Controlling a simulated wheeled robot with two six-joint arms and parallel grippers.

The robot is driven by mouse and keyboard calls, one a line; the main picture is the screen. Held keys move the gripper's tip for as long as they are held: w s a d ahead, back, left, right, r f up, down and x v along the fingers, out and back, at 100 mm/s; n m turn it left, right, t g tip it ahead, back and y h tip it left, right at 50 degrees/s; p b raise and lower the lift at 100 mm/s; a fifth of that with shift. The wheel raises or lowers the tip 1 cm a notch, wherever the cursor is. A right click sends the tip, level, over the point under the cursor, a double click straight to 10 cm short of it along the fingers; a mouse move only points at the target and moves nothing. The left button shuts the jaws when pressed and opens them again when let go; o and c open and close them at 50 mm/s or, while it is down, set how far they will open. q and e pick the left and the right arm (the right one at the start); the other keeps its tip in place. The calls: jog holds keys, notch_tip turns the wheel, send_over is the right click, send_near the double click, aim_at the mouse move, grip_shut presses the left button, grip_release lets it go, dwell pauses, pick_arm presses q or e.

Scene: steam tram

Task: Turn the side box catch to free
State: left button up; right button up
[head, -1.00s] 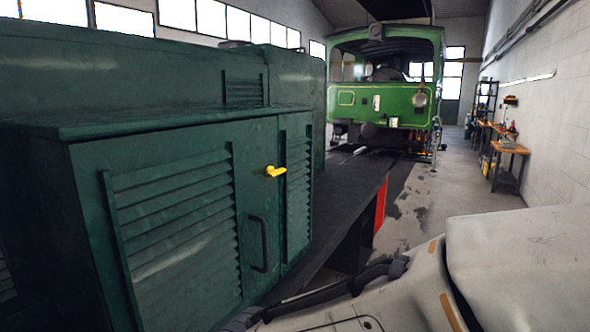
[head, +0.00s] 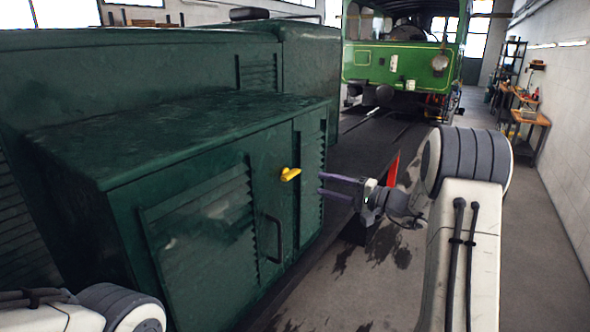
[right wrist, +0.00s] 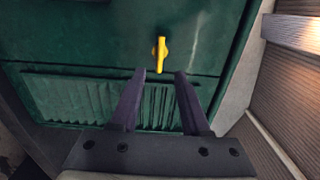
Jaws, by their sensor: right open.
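The side box (head: 195,215) is a dark green metal cabinet with louvred doors, at the left of the head view. Its yellow catch (head: 290,174) sits near the top of the door seam. The catch also shows in the right wrist view (right wrist: 160,53), just beyond the fingertips. My right gripper (head: 321,184) is open and empty, its two fingers pointing at the box just right of the catch and apart from it. It also shows in the right wrist view (right wrist: 160,73). My left gripper is not in view; only part of my left arm shows at the lower left.
A black handle (head: 272,240) is on the door below the catch. A green steam tram (head: 405,65) stands behind. A dark running board runs alongside the box. A workbench (head: 525,112) and shelves stand by the right wall; the floor between is clear.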

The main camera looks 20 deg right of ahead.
aim_at(294, 176)
jog(key=p+x, duration=0.5)
jog(key=x, duration=0.4)
jog(key=shift+w+r, duration=0.1)
jog(key=shift+r, duration=0.05)
jog(key=shift+w+a, duration=0.35)
grip_shut()
